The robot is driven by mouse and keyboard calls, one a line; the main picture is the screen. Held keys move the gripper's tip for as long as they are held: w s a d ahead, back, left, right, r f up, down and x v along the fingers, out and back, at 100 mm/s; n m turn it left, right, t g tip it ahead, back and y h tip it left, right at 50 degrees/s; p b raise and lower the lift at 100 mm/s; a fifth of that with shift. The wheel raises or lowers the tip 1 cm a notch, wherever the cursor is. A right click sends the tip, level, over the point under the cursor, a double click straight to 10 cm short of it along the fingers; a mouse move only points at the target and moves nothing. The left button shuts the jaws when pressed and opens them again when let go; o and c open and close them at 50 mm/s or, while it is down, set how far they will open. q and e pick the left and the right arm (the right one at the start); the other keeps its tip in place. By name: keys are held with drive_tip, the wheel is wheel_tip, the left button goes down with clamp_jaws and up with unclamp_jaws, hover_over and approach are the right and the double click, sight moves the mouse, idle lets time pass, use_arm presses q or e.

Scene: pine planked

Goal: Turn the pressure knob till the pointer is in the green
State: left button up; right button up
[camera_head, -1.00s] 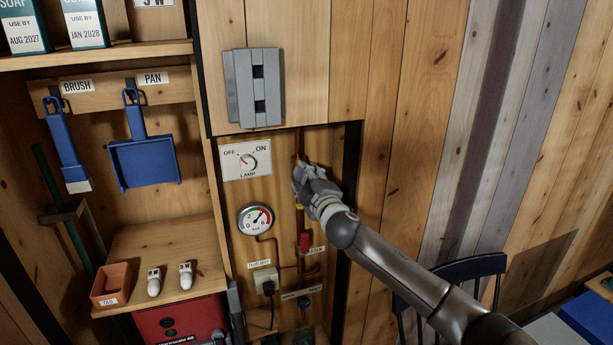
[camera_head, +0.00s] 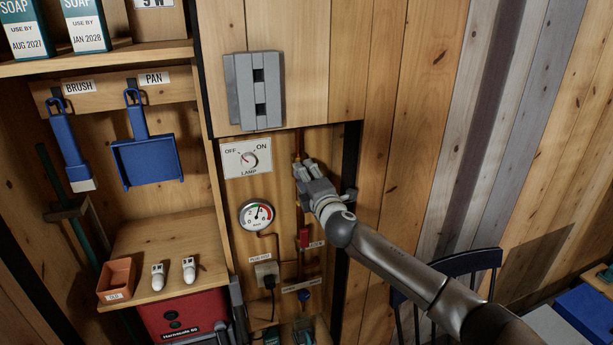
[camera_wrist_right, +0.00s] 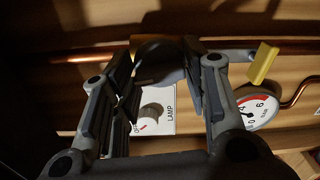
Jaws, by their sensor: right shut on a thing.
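The round white pressure gauge (camera_head: 256,215) is on the wall panel, with a red band at its right and green near the top. Its pointer stands nearly upright, leaning slightly right, at or near the green; the picture is too small to be exact. My right gripper (camera_head: 304,170) is at the copper pipe right of the lamp plate, shut on the pressure knob, which it mostly hides in the head view. In the wrist view a dark round knob (camera_wrist_right: 157,50) shows between the fingers. The gauge also shows there (camera_wrist_right: 259,110), partly cropped. My left gripper is not in view.
The lamp switch plate (camera_head: 246,159) is just left of my right gripper. A red valve handle (camera_head: 304,237), a plug socket (camera_head: 266,272) and a blue knob (camera_head: 304,295) are below. A grey box (camera_head: 244,92) is above. A chair (camera_head: 465,265) stands at the right.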

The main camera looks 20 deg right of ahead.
drive_tip(key=shift+f, duration=0.1)
drive_tip(key=o, duration=1)
drive_tip(key=shift+c, duration=0.2)
drive_tip(key=s, duration=1.2)
drive_tip(key=shift+d, duration=0.2)
